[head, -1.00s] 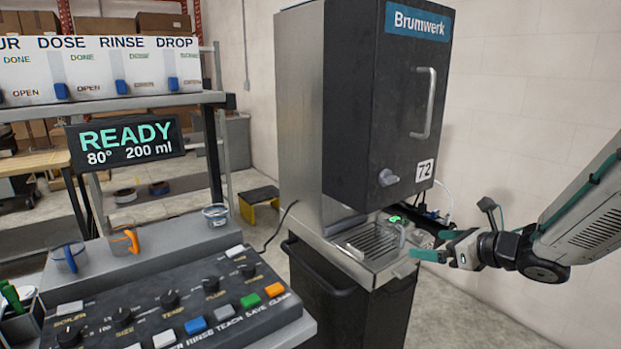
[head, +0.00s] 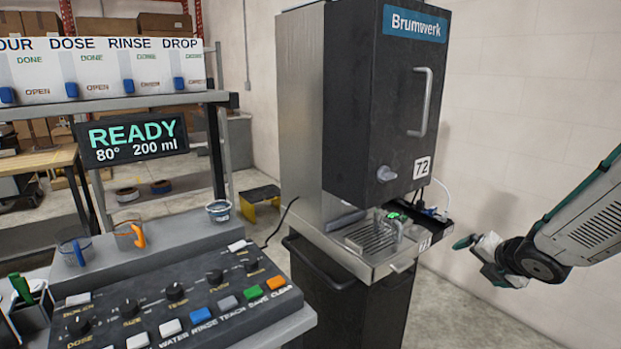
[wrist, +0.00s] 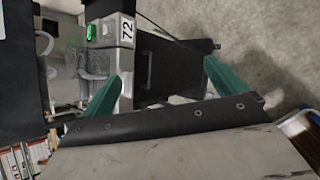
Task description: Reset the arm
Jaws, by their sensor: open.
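My gripper (head: 474,262) is to the right of the black Brumwerk dispenser (head: 385,110) in the head view, clear of it and over the floor. In the wrist view my gripper (wrist: 160,92) shows its two green fingers spread apart with nothing held between them. The dispenser's drip tray (head: 362,258) sticks out to the left of my gripper. A clear cup (head: 392,232) stands on the tray's right part. A small green light (head: 394,215) glows behind it.
A console (head: 170,305) with knobs and coloured buttons stands at the lower left. Several cups, one an orange-handled cup (head: 128,235), stand behind it. The display (head: 133,137) reads READY, 80°, 200 ml. Floor below my gripper is clear.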

